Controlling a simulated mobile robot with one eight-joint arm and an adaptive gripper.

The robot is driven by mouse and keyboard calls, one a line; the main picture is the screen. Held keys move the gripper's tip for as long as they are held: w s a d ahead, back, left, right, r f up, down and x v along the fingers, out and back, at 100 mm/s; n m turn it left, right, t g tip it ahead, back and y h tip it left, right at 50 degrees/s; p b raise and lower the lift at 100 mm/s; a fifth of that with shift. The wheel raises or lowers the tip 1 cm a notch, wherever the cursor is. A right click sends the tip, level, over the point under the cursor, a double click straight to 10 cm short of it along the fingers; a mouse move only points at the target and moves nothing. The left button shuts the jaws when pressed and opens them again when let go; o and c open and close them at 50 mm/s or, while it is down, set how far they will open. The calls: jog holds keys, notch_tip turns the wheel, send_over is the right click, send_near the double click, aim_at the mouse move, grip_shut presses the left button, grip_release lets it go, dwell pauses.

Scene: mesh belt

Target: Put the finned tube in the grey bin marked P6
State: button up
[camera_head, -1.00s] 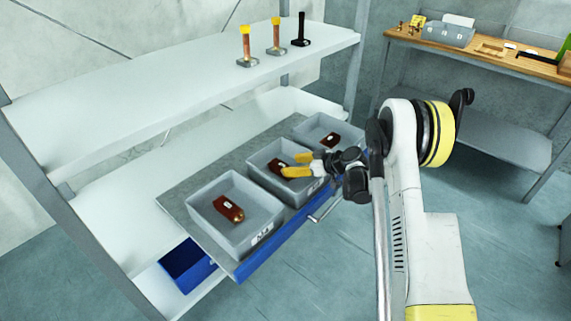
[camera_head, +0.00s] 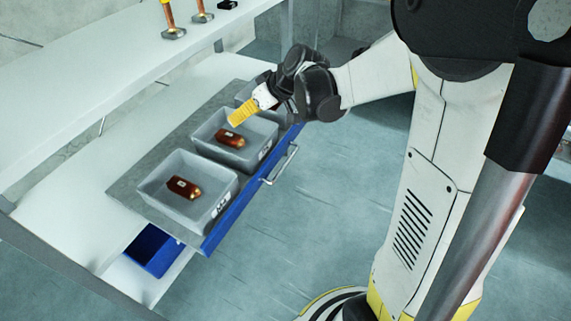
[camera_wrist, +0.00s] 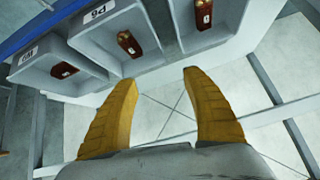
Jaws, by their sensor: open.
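My gripper (camera_head: 240,113) is open, its yellow fingers over the back part of the middle bin in the head view. In the wrist view the space between the fingertips (camera_wrist: 161,79) is empty. The grey middle bin (camera_head: 205,144) has a label that reads upside down as P6 in the wrist view (camera_wrist: 97,13). A brown piece with a pale tag (camera_head: 230,138) lies in it. Two copper-coloured upright pieces on grey bases (camera_head: 172,22) (camera_head: 202,10) stand on the upper shelf, cut by the frame's top edge. I cannot tell for sure which thing is the finned tube.
A nearer grey bin (camera_head: 152,184) holds a similar brown piece (camera_head: 183,187). A third bin is mostly hidden behind my arm. The bins stand on a pulled-out tray with a blue front (camera_head: 245,208). The shelf (camera_head: 110,75) overhangs behind. A blue bin (camera_head: 150,250) sits below.

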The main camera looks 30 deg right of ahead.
jog(key=s+r+m+h, duration=0.2)
jog(key=s, duration=1)
jog(key=s+r+m+h, duration=0.2)
jog(key=s, duration=1.1)
jog(key=shift+m+h, duration=0.4)
jog(key=shift+a+r, duration=0.1)
